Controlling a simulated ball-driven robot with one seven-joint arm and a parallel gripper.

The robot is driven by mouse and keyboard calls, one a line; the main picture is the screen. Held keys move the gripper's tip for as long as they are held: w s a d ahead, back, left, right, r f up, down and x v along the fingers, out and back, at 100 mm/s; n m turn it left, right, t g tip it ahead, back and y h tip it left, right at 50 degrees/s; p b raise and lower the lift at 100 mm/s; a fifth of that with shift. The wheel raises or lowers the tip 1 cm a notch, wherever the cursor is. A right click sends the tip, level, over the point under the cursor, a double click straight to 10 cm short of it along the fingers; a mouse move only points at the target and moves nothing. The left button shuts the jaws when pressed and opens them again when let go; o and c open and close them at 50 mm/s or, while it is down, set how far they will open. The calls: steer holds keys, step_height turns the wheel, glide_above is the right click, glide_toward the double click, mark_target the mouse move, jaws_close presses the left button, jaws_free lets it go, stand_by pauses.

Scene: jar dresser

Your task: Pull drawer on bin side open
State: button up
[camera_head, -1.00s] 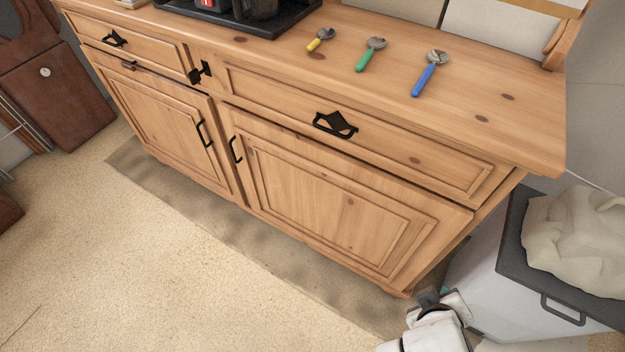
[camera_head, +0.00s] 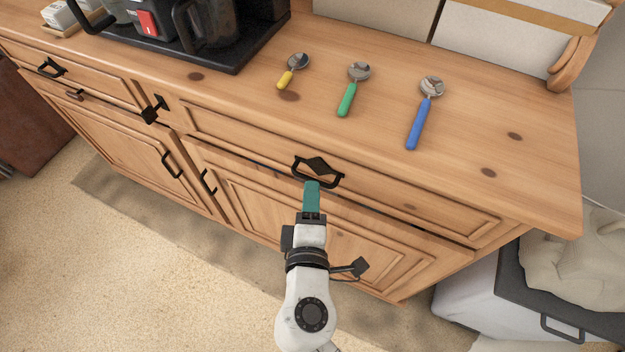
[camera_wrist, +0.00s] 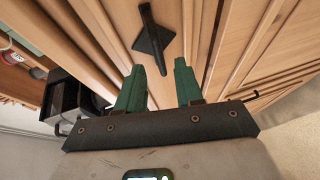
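The drawer on the bin side (camera_head: 400,205) is the wide right one in the wooden dresser, and it looks shut. Its black handle (camera_head: 330,182) has a bar and a diamond-shaped plate. My gripper (camera_head: 312,186) has its green fingertips right at the handle, just below its bar. In the wrist view my gripper (camera_wrist: 159,66) is open, with a gap between the two fingers. The black handle (camera_wrist: 152,38) lies ahead of the gap, its lower end near the fingertips. I cannot tell whether the bar is between the fingers or whether they touch.
Spoons with yellow (camera_head: 285,80), green (camera_head: 346,101) and blue (camera_head: 419,124) handles lie on the dresser top. A black tray (camera_head: 237,62) with a coffee maker stands at the back left. The bin (camera_head: 515,285), with a beige bag (camera_head: 570,262) on it, stands right. Floor in front is clear.

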steer(key=shift+w+f, duration=0.2)
steer(key=shift+w, duration=0.8)
steer(key=shift+w+f, duration=0.15)
steer(key=shift+w, duration=0.8)
jaws_close()
steer(key=shift+f, duration=0.1)
